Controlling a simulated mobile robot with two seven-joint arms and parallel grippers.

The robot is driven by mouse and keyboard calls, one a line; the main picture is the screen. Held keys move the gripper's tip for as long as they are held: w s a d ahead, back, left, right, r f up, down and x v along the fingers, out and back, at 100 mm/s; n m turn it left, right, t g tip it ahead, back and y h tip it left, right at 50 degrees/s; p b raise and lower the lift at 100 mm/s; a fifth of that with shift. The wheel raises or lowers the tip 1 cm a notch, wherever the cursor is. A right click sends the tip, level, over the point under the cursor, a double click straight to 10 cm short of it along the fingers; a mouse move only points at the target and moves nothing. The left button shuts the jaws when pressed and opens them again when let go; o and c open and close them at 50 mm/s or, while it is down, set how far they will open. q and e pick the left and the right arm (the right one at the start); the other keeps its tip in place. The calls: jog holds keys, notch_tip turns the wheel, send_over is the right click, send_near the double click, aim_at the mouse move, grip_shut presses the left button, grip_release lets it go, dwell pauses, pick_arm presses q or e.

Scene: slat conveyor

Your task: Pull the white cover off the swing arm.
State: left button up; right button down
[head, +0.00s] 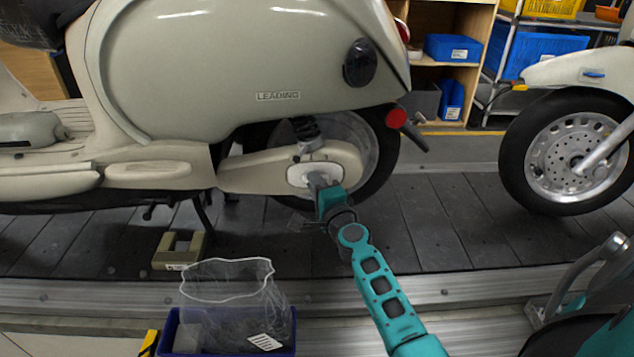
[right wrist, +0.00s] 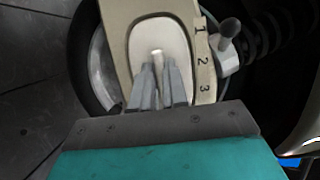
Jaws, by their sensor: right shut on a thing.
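The white cover (head: 298,173) is a pale oval on the rear end of the cream swing arm (head: 250,172), beside the scooter's rear wheel. It also shows in the right wrist view (right wrist: 160,32), seated in the swing arm (right wrist: 205,70), which bears the numbers 1, 2 and 3. My right gripper (head: 316,181) reaches up to the cover from below right. In the right wrist view its fingers (right wrist: 158,72) are shut on a small pale knob at the cover's middle. The fingers hide the cover's lower part. My left gripper is not in view.
A blue bin (head: 228,343) with a clear bag (head: 230,290) stands at the front. A beige block (head: 180,250) sits on the dark slats under the scooter. Another scooter's front wheel (head: 570,150) is at the right. Shelves with blue bins stand behind.

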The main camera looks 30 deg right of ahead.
jog(key=shift+w+a+r, duration=0.1)
jog(key=shift+w+a, duration=0.05)
jog(key=shift+a, duration=0.2)
jog(key=c, duration=1.4)
grip_release()
jog(key=o, duration=0.3)
jog(key=shift+d, duration=0.1)
jog(key=shift+s, duration=0.2)
